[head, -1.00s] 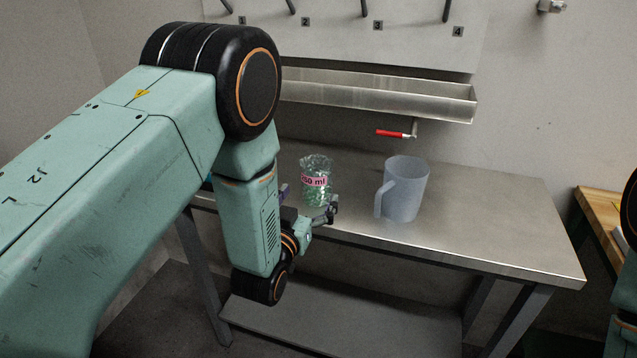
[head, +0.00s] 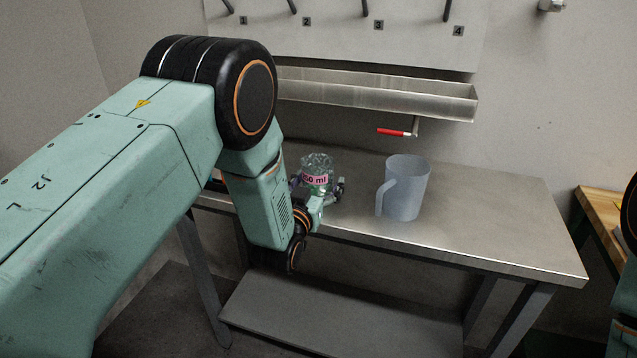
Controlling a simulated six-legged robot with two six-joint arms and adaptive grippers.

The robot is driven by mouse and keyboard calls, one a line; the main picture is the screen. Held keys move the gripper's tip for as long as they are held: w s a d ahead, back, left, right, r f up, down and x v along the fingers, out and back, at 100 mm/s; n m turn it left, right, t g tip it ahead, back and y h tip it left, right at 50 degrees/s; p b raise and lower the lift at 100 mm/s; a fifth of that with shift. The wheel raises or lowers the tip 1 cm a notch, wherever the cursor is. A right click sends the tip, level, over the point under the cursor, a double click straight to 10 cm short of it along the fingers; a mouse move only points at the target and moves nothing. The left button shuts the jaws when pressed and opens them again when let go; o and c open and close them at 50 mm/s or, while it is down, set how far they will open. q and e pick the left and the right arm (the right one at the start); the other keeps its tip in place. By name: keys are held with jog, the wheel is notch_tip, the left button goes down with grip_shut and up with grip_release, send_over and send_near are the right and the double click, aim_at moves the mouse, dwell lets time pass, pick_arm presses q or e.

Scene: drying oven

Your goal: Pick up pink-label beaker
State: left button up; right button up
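The pink-label beaker (head: 317,168) is clear, greenish glass with a pink band reading "50 ml" in part. It stands upright on the steel table (head: 480,225), left of the middle. My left gripper (head: 321,188) is at the beaker, with one finger showing at its right side and part of the other at its left. The fingers are apart around the lower beaker; whether they touch the glass cannot be told. The beaker's lower part is partly hidden by the gripper. My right gripper is not in view; only a piece of my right arm shows at the right edge.
A translucent grey-blue jug (head: 407,188) with its handle to the left stands right of the beaker. A metal trough (head: 380,95) and a red-handled valve (head: 393,132) are on the wall behind. The table's right part is clear. A wooden table (head: 600,210) stands at far right.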

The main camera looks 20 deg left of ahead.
pick_arm(q)
jog(key=shift+s, duration=0.1)
jog(key=c, duration=1)
jog(key=shift+r, duration=0.1)
jog(key=shift+r, duration=0.1)
